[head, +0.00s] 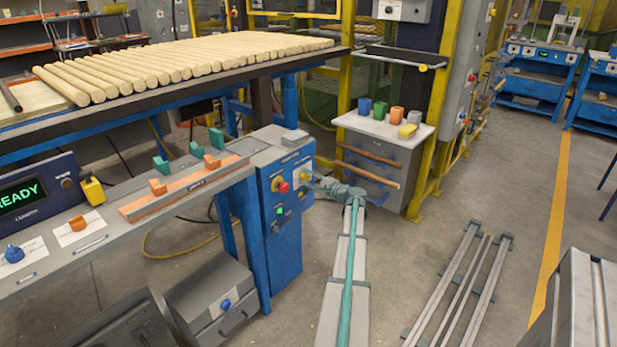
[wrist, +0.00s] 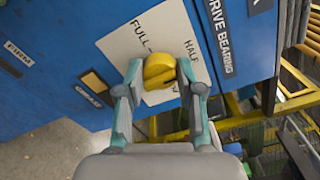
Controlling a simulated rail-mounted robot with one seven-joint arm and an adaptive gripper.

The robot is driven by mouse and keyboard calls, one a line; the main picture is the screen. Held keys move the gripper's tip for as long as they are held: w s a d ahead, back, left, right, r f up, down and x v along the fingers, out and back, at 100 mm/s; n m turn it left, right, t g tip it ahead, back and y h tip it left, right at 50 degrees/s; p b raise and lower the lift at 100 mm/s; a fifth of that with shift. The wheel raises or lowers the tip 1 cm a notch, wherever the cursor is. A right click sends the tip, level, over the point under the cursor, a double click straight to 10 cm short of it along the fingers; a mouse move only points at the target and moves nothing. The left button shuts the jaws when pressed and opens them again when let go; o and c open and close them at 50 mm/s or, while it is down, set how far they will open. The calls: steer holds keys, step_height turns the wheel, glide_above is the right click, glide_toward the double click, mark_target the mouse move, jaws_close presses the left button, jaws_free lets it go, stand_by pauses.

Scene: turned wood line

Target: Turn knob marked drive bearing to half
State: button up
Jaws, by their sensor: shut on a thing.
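The yellow knob (wrist: 159,69) sits on a white plate (wrist: 125,40) on the blue cabinet, beside a label reading "DRIVE BEARING" (wrist: 218,32). The plate shows the words "FULL" and "HALF"; its lower part is hidden behind my gripper. My gripper (wrist: 160,88) is shut on the knob, one finger on each side. I cannot tell which mark the knob points to.
A red button (head: 283,187) and smaller controls are on the cabinet's front face. A grey-topped stand (head: 385,125) with coloured cups is behind my arm. A bench (head: 105,247) with a "READY" display (head: 22,197) is at left. Floor rails (head: 460,285) lie at right.

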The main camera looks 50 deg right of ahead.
stand_by(0.4)
steer(key=o, duration=1.1)
steer(key=shift+o, duration=0.2)
steer(key=s, duration=1.2)
steer(key=shift+a, duration=0.3)
